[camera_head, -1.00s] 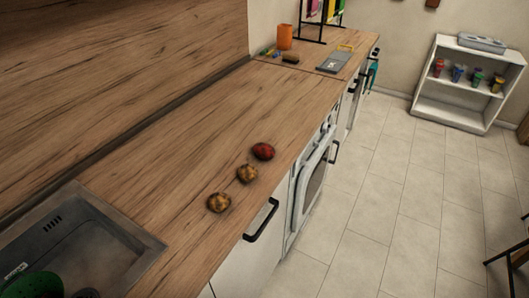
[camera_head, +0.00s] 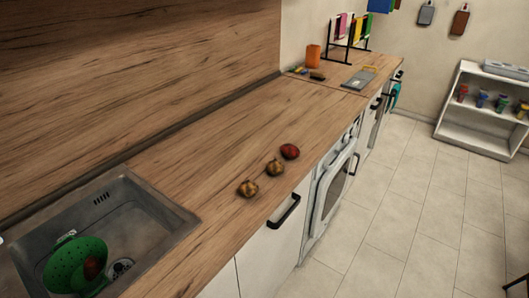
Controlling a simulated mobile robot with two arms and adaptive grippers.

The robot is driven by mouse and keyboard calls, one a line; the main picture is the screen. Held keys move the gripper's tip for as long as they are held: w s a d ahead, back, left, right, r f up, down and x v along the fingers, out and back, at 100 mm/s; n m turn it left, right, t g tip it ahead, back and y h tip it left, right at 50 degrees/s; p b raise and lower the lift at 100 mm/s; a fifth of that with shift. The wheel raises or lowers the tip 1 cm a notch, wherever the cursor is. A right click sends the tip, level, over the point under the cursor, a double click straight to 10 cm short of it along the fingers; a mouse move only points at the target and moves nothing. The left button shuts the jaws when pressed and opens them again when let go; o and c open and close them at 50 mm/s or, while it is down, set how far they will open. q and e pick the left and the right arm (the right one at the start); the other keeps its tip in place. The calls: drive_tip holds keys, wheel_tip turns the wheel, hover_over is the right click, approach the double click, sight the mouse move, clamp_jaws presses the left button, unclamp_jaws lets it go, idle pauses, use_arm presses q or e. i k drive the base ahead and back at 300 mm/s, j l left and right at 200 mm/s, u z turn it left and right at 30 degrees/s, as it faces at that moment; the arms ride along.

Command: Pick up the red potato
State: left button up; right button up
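A red potato (camera_head: 290,151) lies on the wooden counter (camera_head: 228,140) near its front edge. Two yellow-brown potatoes lie in a row with it: the middle one (camera_head: 275,167) and the one nearest the sink (camera_head: 248,189). The red one is the farthest of the three from the sink. Neither gripper shows clearly in the head view; only a tiny pale bit shows at the left edge, and I cannot tell what it is.
A sink (camera_head: 150,222) at the lower left holds a green colander (camera_head: 75,262) with a brownish thing in it. An orange cup (camera_head: 313,54) and a rack (camera_head: 347,38) stand at the far end. A white shelf (camera_head: 478,137) stands at right. The floor (camera_head: 400,215) is clear beside the counter.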

sight(290, 151)
drive_tip(key=i+l+u, duration=0.25)
drive_tip(key=u, duration=0.15)
drive_tip(key=i+l+u, duration=0.15)
drive_tip(key=l+u, duration=0.3)
